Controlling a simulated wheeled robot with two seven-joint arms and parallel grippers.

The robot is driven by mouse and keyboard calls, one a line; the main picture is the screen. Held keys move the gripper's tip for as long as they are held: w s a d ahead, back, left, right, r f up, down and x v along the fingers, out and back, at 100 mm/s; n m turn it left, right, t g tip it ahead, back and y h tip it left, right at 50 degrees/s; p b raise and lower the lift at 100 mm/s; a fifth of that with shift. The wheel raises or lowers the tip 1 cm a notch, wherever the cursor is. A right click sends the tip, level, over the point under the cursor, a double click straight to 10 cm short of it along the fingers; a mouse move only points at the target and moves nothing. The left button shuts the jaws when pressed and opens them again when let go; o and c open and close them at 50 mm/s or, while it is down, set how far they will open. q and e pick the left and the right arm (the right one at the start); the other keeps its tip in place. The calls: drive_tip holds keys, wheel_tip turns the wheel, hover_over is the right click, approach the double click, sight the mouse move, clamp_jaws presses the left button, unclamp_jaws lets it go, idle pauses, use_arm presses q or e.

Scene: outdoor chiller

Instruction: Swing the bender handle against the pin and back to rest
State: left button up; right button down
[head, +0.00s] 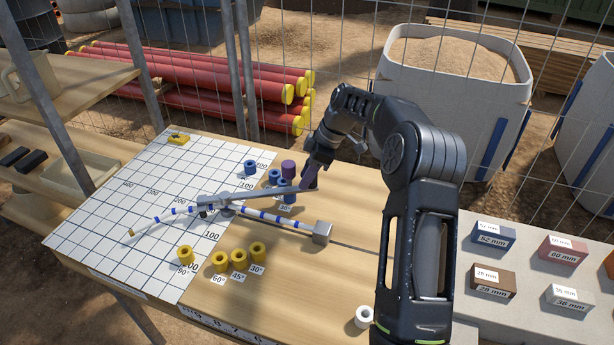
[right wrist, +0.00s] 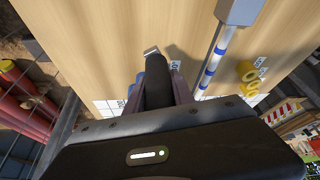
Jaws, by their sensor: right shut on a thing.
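The bender handle (head: 260,193) is a grey lever running from the bender head (head: 215,203) rightward across the table. My right gripper (head: 312,178) is shut on its far end; in the right wrist view the dark grip (right wrist: 156,85) sits between the fingers. A white tube with blue bands (head: 270,217) passes through the bender, its left part curving over the grid, its right end at a grey block (head: 322,232). Blue cylinders (head: 274,176) and a purple cylinder (head: 288,168) stand just behind the handle; I cannot tell whether it touches one. My left gripper is out of view.
Several yellow cylinders (head: 239,258) stand in front, beside angle labels. A white ring (head: 364,317) lies at the front edge. Labelled blocks (head: 487,236) sit on a grey surface at right. A white grid board (head: 130,205) covers the table's left; a wire fence stands behind.

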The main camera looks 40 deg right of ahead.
drive_tip(key=c, duration=1.1)
unclamp_jaws()
drive_tip(key=v, duration=0.8)
drive_tip(key=shift+b, duration=0.45)
